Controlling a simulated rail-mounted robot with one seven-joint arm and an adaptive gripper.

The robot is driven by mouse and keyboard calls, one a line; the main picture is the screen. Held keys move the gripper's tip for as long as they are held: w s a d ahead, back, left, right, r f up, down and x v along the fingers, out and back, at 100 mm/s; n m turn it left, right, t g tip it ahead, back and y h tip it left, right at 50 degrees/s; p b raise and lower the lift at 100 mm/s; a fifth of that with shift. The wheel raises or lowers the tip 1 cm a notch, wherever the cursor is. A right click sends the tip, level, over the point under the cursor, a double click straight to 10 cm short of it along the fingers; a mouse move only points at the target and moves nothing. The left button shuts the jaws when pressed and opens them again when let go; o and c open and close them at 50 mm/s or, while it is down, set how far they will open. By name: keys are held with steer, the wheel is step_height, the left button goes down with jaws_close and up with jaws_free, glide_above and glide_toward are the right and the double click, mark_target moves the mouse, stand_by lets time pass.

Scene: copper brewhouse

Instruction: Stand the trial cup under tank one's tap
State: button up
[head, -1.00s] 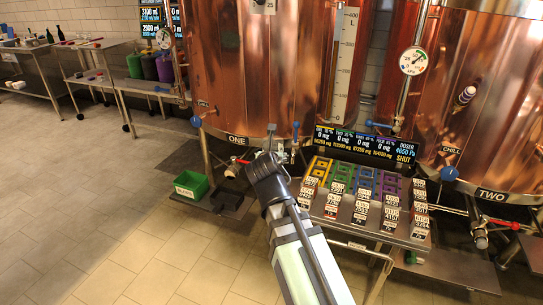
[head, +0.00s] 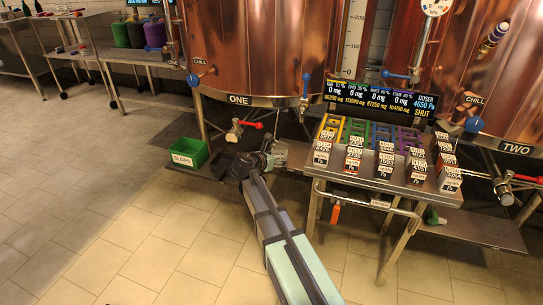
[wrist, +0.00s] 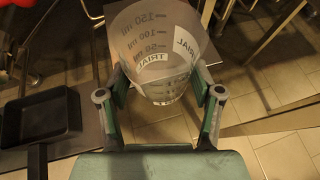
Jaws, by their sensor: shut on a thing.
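The trial cup (wrist: 158,45) is a clear, tapering cup with millilitre marks and TRIAL labels, seen in the wrist view. My gripper (wrist: 160,95) is shut on it, one finger at each side. The cup looks empty. In the head view my gripper (head: 264,160) is low in front of tank one (head: 250,45), below and to the right of its tap (head: 234,133), which has a red handle (head: 252,125). The cup is hard to make out there. It is held to the right of the tap, not under it.
A green slops bin (head: 188,153) stands on the low shelf at the left. A dark square pan (wrist: 38,118) lies left of the cup in the wrist view. The doser bench (head: 400,180) with several labelled blocks stands close on the right.

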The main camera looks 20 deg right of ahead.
steer(key=shift+w+d+f+m, duration=0.3)
steer(key=shift+d+f, duration=0.05)
steer(key=shift+f, duration=0.2)
steer(key=shift+r+p, duration=0.15)
steer(key=shift+p, duration=0.45)
steer(key=p, duration=0.6)
glide_above(296, 153)
steer(key=s+a, duration=0.2)
steer(key=shift+w+a, duration=0.1)
steer(key=shift+w, duration=0.05)
steer(key=shift+w+d+p, duration=0.35)
steer(key=shift+w+d, duration=0.05)
steer(key=shift+d, duration=0.2)
steer(key=shift+w+d+p, duration=0.35)
steer(key=shift+d, duration=0.2)
steer(key=shift+p, duration=0.75)
steer(key=shift+f, duration=0.95)
stand_by(0.4)
steer(key=o, duration=0.7)
